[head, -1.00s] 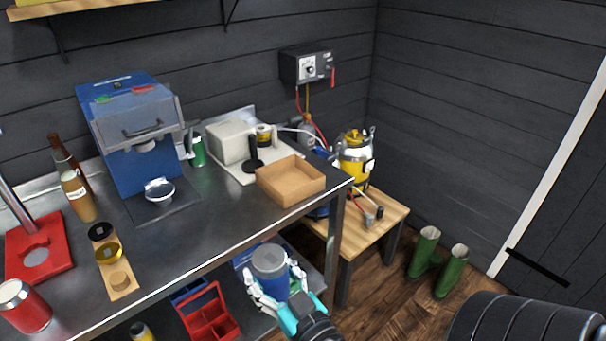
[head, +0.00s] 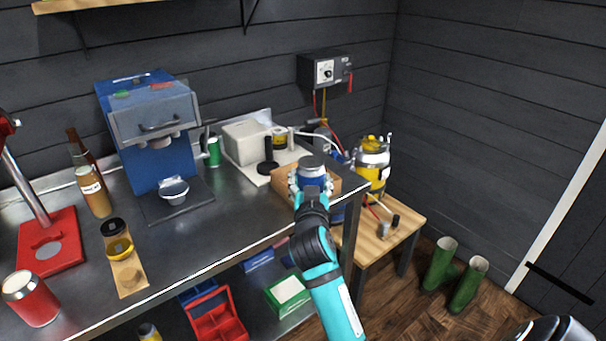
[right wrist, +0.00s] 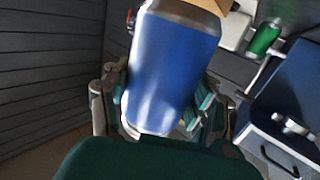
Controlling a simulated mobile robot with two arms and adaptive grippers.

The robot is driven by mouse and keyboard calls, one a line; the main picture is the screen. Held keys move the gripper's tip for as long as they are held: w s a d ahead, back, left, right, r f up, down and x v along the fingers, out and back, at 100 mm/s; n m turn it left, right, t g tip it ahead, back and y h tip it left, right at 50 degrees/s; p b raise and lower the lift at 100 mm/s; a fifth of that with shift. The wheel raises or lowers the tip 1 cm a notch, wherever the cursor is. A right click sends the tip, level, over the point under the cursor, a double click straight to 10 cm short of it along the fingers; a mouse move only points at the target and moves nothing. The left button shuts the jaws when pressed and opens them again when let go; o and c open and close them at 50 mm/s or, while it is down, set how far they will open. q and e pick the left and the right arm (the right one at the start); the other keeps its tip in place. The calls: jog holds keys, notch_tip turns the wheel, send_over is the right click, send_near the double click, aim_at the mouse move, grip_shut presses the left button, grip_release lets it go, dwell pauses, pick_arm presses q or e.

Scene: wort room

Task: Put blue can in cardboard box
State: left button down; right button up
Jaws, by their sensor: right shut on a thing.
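The blue can (head: 312,174) with a silver lid is held by my right gripper (head: 311,188), whose fingers are shut around its sides. In the right wrist view the blue can (right wrist: 172,70) stands large between the gripper's fingers (right wrist: 165,110). The open cardboard box (head: 284,185) is on the right end of the steel bench, partly hidden behind the can and gripper. The can is in front of or over the box; I cannot tell its exact height. A piece of the box (right wrist: 215,5) shows behind the can in the right wrist view. My left gripper is not in view.
A white block and black-handled device on a pale board (head: 264,177) stand just behind the box. A green can (head: 212,151) and a blue machine (head: 150,130) are to the left.

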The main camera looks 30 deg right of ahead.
jog(key=w+d+f, duration=0.2)
jog(key=w, duration=0.3)
jog(key=w+d+f+p, duration=0.1)
jog(key=w+d+f, duration=0.1)
jog(key=w, duration=0.3)
jog(key=shift+w+d+f, duration=0.25)
jog(key=shift+w+d, duration=0.05)
jog(key=shift+w, duration=0.05)
jog(key=shift+f+b, duration=0.6)
jog(key=o, duration=1.5)
